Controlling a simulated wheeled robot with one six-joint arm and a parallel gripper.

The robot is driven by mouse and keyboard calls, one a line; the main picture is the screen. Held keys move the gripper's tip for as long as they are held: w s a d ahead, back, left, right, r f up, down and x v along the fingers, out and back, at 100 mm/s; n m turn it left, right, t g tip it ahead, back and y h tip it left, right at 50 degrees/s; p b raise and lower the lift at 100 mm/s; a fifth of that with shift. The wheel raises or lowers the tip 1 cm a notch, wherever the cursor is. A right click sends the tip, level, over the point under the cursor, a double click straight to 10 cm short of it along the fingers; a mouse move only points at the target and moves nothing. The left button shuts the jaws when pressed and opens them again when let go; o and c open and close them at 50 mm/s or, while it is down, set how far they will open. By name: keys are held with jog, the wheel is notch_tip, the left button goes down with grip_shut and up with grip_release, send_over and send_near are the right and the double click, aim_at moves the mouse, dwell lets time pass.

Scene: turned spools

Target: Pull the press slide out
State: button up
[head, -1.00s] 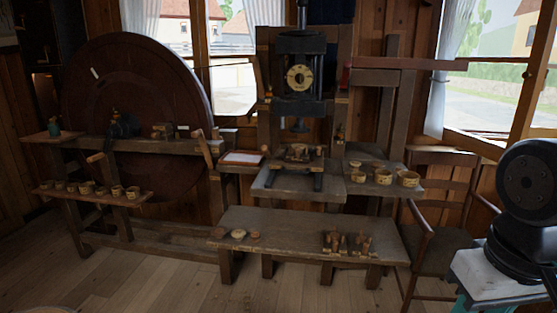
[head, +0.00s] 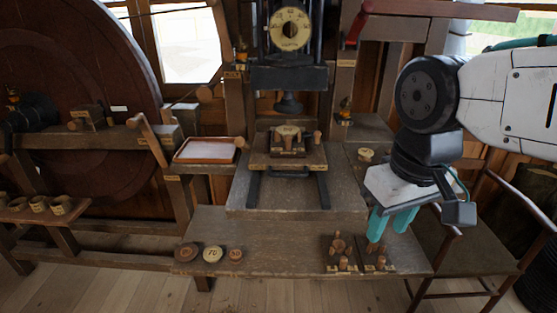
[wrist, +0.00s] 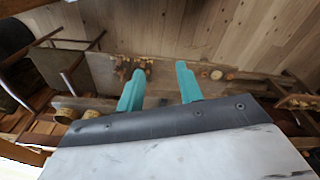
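The press slide (head: 288,160) is a wooden board on two dark rails under the press. It has a dark handle (head: 289,174) on its front edge and carries a dark block with a pale piece on top. The press ram (head: 289,103) hangs above it, apart from it. My gripper (head: 391,230) has two teal fingers pointing down, to the right of the slide, in front of the right side shelf. In the wrist view my gripper (wrist: 158,85) shows its fingers spread with nothing between them. The slide handle cannot be made out in the wrist view.
A low bench (head: 285,238) stands in front, with several round discs at its left and small wooden pegs on dark plates (head: 343,252) at its right. A tray (head: 205,150) lies left of the press. A chair (head: 480,240) stands at right.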

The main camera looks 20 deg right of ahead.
jog(key=w+r+n, duration=0.2)
jog(key=w+n, duration=0.2)
jog(key=w, duration=0.8)
jog(key=n, duration=1)
send_near(289, 174)
jog(key=shift+t+h, duration=0.3)
jog(key=f, duration=0.4)
jog(key=w+f, duration=0.1)
jog(key=f, duration=0.2)
jog(key=shift+a, duration=0.1)
jog(key=shift+w+f, duration=0.1)
jog(key=shift+f, duration=0.45)
grip_shut()
